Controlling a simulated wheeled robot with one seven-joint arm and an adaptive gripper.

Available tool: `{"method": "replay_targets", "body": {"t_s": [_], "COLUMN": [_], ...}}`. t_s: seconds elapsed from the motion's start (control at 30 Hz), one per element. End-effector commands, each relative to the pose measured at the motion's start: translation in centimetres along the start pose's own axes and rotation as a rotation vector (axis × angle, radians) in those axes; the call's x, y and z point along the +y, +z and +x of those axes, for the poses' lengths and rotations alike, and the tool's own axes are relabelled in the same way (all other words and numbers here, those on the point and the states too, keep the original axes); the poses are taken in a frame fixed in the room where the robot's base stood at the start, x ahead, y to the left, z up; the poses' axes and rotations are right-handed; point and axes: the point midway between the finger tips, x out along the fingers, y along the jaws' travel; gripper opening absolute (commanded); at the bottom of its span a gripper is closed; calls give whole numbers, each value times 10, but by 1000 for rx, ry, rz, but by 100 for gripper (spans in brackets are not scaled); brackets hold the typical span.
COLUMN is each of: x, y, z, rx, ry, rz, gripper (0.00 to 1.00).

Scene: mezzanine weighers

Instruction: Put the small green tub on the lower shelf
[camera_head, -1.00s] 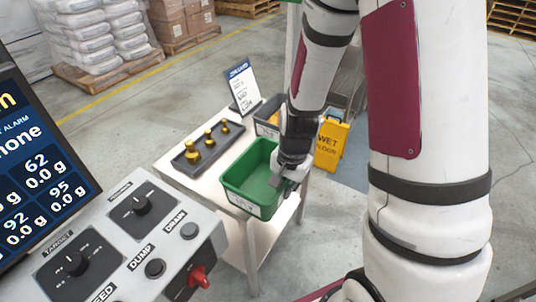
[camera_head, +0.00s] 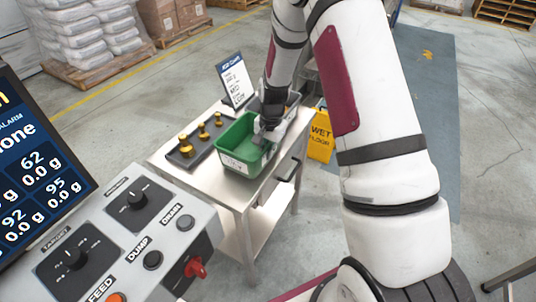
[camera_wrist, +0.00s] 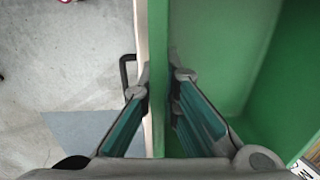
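The small green tub (camera_head: 236,150), with a white label on its front, is upright over the tabletop (camera_head: 228,186) of a steel table. I cannot tell whether its base touches the top. My gripper (camera_head: 266,135) is at the tub's right wall. In the wrist view, my gripper (camera_wrist: 160,76) has one finger on each side of the green wall (camera_wrist: 158,110), closed on it. The tub's inside (camera_wrist: 225,50) shows no contents there. The lower shelf (camera_head: 268,218) shows in part below the tabletop; the tabletop hides the rest.
A dark tray with brass weights (camera_head: 186,150) lies left of the tub. A sign card (camera_head: 234,82) stands behind. A dark grey bin (camera_head: 291,100) is partly hidden by my arm. A yellow wet-floor sign (camera_head: 320,135) is right of the table. A control panel (camera_head: 125,235) fills the lower left.

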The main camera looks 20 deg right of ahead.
Motion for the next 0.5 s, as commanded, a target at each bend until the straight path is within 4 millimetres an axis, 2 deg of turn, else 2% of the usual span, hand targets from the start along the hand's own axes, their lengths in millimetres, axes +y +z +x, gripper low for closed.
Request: {"method": "replay_targets", "body": {"t_s": [0.13, 0.5], "x": [0, 0], "y": [0, 0], "z": [10, 14], "rx": [2, 1], "ry": [-2, -2], "rz": [0, -1], "gripper": [0, 0]}}
